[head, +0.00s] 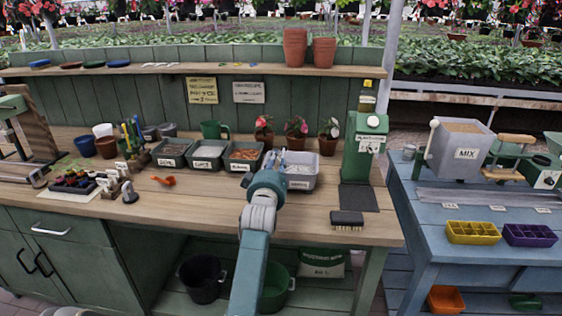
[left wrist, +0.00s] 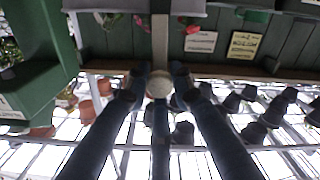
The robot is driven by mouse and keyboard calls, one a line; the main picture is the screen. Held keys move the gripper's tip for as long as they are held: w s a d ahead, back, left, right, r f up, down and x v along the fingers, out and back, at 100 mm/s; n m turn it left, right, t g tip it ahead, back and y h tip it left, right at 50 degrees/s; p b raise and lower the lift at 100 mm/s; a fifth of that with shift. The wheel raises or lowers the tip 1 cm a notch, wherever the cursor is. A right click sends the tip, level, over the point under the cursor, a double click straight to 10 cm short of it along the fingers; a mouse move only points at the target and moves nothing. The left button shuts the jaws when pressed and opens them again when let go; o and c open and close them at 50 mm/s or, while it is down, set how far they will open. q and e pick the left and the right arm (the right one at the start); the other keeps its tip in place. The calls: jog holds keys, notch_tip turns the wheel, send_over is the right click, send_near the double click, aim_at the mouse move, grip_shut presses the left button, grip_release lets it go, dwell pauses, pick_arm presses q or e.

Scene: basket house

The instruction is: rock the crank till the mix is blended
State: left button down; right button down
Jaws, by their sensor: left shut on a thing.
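My left gripper (head: 281,160) is in the middle of the head view, over the wooden bench, in front of a light grey tray (head: 306,181). In the left wrist view its dark fingers (left wrist: 160,84) are shut around a pale round knob (left wrist: 159,85) at the end of a straight grey bar (left wrist: 160,40). The gripper hides this knob and bar in the head view, so what they join to cannot be told. A grey box marked MIX (head: 448,160), with a white-knobbed lever (head: 434,123) on its left side, stands on the blue table. My right gripper is out of view.
Labelled bins (head: 207,155) stand left of the gripper. Potted flowers (head: 297,130) are behind it. A green dispenser (head: 362,155) and a brush (head: 347,218) are to its right. The shelf (head: 200,69) runs above. The bench front left of my arm is mostly clear.

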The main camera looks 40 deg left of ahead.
pick_arm(q)
jog(key=shift+s+a+f+n+p, duration=0.4)
jog(key=shift+a+f+n, duration=0.2)
jog(key=shift+n, duration=1.1)
jog(key=shift+s+a+f+n+p, duration=0.45)
jog(key=shift+a+n, duration=0.2)
jog(key=shift+n, duration=1.05)
jog(key=shift+s+a+f+n+p, duration=0.35)
jog(key=shift+a+f+n, duration=0.25)
jog(key=shift+n, duration=1.1)
jog(key=c, duration=1.5)
grip_release()
jog(key=shift+r, duration=0.1)
jog(key=shift+r, duration=0.1)
